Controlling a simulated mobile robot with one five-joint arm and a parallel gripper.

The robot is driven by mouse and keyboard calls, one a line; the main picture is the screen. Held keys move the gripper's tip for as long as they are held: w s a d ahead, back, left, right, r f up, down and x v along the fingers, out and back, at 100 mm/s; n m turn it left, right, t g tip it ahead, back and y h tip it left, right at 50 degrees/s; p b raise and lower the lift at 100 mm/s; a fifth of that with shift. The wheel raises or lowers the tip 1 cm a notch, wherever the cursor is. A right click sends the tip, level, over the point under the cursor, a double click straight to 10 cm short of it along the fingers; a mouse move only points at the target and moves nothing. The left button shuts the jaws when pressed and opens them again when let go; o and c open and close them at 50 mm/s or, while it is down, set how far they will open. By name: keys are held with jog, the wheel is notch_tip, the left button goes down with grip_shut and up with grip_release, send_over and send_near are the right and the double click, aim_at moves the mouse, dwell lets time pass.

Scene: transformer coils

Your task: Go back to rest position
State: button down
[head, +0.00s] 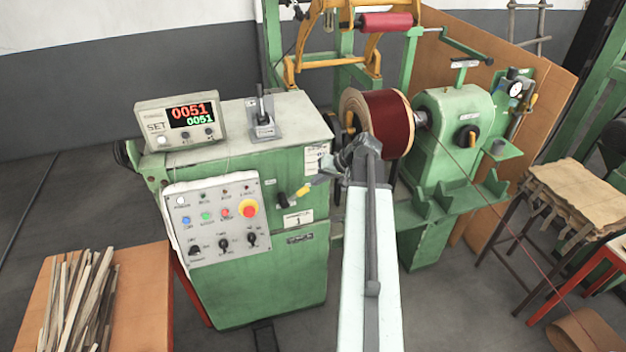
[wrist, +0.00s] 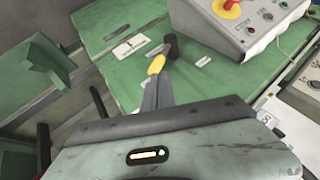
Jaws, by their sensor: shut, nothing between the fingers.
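My gripper (head: 321,180) is at the end of my arm, in front of the green winding machine's cabinet (head: 262,270). In the wrist view its grey fingers (wrist: 155,92) are together, with nothing between them. The fingertips point at a yellow-and-black handle (wrist: 157,64) on the cabinet front, which also shows in the head view (head: 303,190). In the pictures the tips meet the yellow part; I cannot tell whether they touch it.
A control panel (head: 213,220) with buttons and a counter box (head: 180,120) reading 0051 are at the left. A dark red coil (head: 388,125) is mounted behind my arm. Wooden strips (head: 75,305) lie on a table at lower left. A stool (head: 580,195) is at the right.

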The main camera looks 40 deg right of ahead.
jog(key=p+v, duration=0.1)
jog(key=v, duration=0.1)
jog(key=p+v, duration=0.1)
jog(key=v, duration=0.1)
jog(key=shift+s+d, duration=0.1)
jog(key=shift+d, duration=0.15)
jog(key=a+f+n+g+h+b, duration=0.1)
jog(key=a+f, duration=0.4)
jog(key=a, duration=0.8)
jog(key=a+f+n+g+h+b, duration=0.1)
jog(key=a+f+n+g+b, duration=0.2)
jog(key=a, duration=1)
jog(key=s+a+f+n+g+b, duration=0.1)
jog(key=a+f+b, duration=0.5)
jog(key=a, duration=0.6)
jog(key=shift+a+f+n+g+h, duration=0.45)
jog(key=shift+f+g, duration=0.2)
jog(key=shift+g, duration=0.45)
jog(key=shift+s+d, duration=0.1)
